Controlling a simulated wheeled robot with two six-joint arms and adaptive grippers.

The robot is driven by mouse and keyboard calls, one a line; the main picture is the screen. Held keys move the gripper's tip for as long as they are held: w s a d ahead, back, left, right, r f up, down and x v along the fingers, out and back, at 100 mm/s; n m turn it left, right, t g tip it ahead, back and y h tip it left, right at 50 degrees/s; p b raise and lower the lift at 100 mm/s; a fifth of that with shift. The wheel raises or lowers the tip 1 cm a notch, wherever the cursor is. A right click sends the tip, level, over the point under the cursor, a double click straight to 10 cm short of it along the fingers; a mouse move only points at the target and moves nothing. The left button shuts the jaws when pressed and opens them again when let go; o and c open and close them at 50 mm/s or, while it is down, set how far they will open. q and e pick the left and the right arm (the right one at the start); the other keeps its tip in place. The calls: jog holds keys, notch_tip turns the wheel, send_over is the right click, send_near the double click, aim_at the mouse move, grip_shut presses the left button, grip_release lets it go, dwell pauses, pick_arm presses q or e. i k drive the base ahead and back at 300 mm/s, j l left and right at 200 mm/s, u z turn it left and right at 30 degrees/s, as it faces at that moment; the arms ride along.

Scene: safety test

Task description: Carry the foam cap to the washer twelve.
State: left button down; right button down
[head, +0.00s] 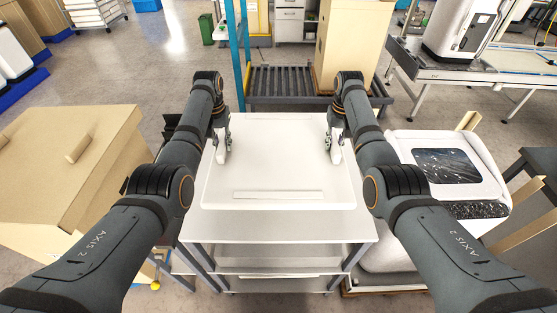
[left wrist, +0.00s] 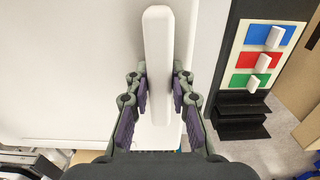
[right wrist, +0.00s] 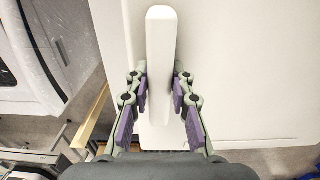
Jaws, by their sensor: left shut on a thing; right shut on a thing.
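The foam cap (head: 280,160) is a wide white slab with rounded corners and a raised handle at each side. It is over a grey table (head: 280,228); I cannot tell whether it touches the top. My left gripper (head: 222,146) is shut on its left handle, a white bar (left wrist: 158,45) between the purple pads in the left wrist view. My right gripper (head: 335,146) is shut on its right handle (right wrist: 161,45). A white washer (head: 398,150) with a dark glossy panel stands at the right. No number is readable on it.
A large cardboard box (head: 85,150) stands at the left. A roller conveyor (head: 285,85) with a tall carton (head: 350,45) lies beyond the table. Another white appliance (head: 462,30) stands on a line at back right. A blue, red and green panel (left wrist: 265,60) is beside my left gripper.

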aim_at(446, 165)
jog(key=l+z, duration=0.25)
jog(key=z, duration=0.2)
jog(key=l+z, duration=0.3)
jog(key=z, duration=0.15)
jog(key=l+z, duration=0.25)
jog(key=z, duration=0.2)
jog(key=l+z, duration=0.25)
jog(key=z, duration=0.2)
jog(key=i+l+z, duration=0.2)
jog(key=z, duration=0.25)
jog(key=i+l+z, duration=0.1)
jog(key=i+z, duration=0.2)
jog(key=z, duration=0.15)
jog(key=i+u, duration=0.2)
jog(key=u, duration=0.15)
jog(key=i+l+u, duration=0.15)
jog(key=u, duration=0.2)
jog(key=i+u, duration=0.15)
jog(key=u, duration=0.3)
jog(key=i+l+u, duration=0.1)
jog(key=u, duration=0.35)
jog(key=i+l+u, duration=0.1)
jog(key=l+u, duration=0.15)
jog(key=u, duration=0.25)
jog(key=i+l+u, duration=0.1)
jog(key=u, duration=0.35)
jog(key=i+l+u, duration=0.15)
jog(key=l, duration=0.15)
